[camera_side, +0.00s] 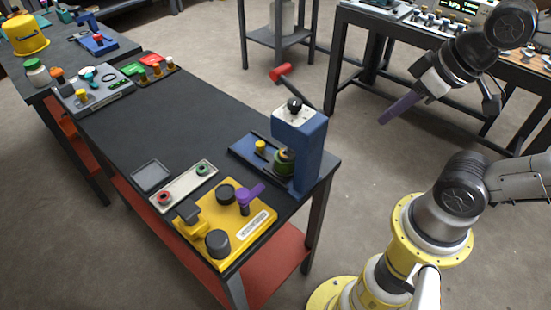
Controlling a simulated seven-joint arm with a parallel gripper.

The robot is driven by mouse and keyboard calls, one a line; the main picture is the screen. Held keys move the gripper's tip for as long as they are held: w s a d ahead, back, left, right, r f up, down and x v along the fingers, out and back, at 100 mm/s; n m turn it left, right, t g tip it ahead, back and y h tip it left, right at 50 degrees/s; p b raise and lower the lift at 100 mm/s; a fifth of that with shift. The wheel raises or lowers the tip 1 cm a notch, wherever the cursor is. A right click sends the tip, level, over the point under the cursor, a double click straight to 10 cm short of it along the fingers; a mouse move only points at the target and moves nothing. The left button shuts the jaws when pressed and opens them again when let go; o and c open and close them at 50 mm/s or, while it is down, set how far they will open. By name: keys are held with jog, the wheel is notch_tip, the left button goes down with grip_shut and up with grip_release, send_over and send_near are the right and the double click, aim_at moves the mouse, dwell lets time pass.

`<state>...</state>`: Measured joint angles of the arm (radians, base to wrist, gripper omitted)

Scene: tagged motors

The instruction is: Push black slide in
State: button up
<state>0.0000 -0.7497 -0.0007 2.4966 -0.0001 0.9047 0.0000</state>
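My gripper (400,107) is at the upper right, in the air well away from the bench, with a long purple part pointing down and left. Whether that part is its fingers or a held thing, and whether they are open or shut, I cannot tell. A yellow fixture (237,247) lies at the bench's near end. It bears a black round piece at the back (226,193), another at the front (217,243), a purple handle (246,197) and a yellow block (190,216). I cannot tell which black part is the slide. My gripper touches none of these.
A grey strip with red and green rings (184,187) lies beside the fixture. The middle of the black bench (165,125) is clear.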

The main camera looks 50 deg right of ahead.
jog(key=o, duration=0.7)
jog(key=r, duration=0.5)
jog(key=shift+w+r, duration=0.3)
jog(key=w+r+m+g, duration=0.1)
jog(key=w+r+m, duration=0.2)
jog(key=w+m, duration=0.25)
jog(key=m+g, duration=0.5)
jog(key=m, duration=1.7)
send_over(260, 143)
notch_tip(260, 143, down, 17)
jog(key=shift+n, duration=0.25)
notch_tip(260, 143, down, 14)
jog(key=shift+f, duration=0.1)
jog(key=shift+c, duration=0.3)
grip_shut()
